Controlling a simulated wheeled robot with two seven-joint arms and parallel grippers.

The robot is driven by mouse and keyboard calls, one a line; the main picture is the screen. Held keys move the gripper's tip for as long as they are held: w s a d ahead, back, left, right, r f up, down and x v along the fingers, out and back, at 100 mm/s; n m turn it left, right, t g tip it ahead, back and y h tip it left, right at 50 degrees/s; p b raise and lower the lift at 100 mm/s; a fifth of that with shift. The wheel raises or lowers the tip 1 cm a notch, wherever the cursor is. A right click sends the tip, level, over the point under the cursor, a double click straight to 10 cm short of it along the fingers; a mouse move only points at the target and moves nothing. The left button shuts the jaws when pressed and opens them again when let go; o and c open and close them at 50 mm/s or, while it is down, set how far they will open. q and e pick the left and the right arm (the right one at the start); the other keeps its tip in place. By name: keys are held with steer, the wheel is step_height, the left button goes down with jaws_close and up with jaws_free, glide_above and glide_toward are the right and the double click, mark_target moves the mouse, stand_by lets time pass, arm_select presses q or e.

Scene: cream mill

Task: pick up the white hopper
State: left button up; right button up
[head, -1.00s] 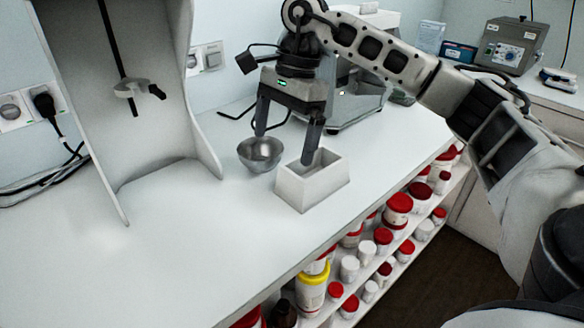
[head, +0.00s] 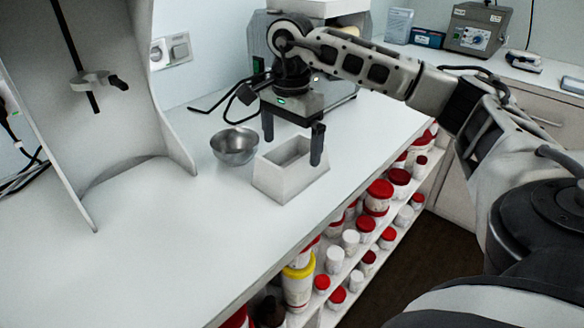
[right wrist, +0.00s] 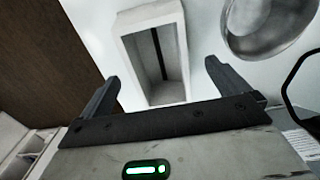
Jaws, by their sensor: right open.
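The white hopper (head: 291,182) is a box with sloped outer walls and a rectangular opening on top. It stands upright on the white counter near its front edge. My right gripper (head: 293,147) is open and empty, with its fingers pointing down above the hopper's far side. In the right wrist view the hopper (right wrist: 186,88) lies just beyond the open right fingers (right wrist: 160,85), and a dark slot shows inside it. I see no contact between the fingers and the hopper. My left gripper is not in view.
A metal bowl (head: 235,145) sits just left of the hopper and also shows in the right wrist view (right wrist: 265,25). A grey-white machine stands behind my right gripper. A white stand (head: 110,150) is at left. Shelves of red-lidded jars (head: 380,190) lie below the counter edge.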

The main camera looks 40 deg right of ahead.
mark_target(292, 159)
step_height(292, 159, down, 5)
steer(key=shift+d+r, duration=0.15)
steer(key=c, duration=1.1)
steer(key=shift+r, duration=0.1)
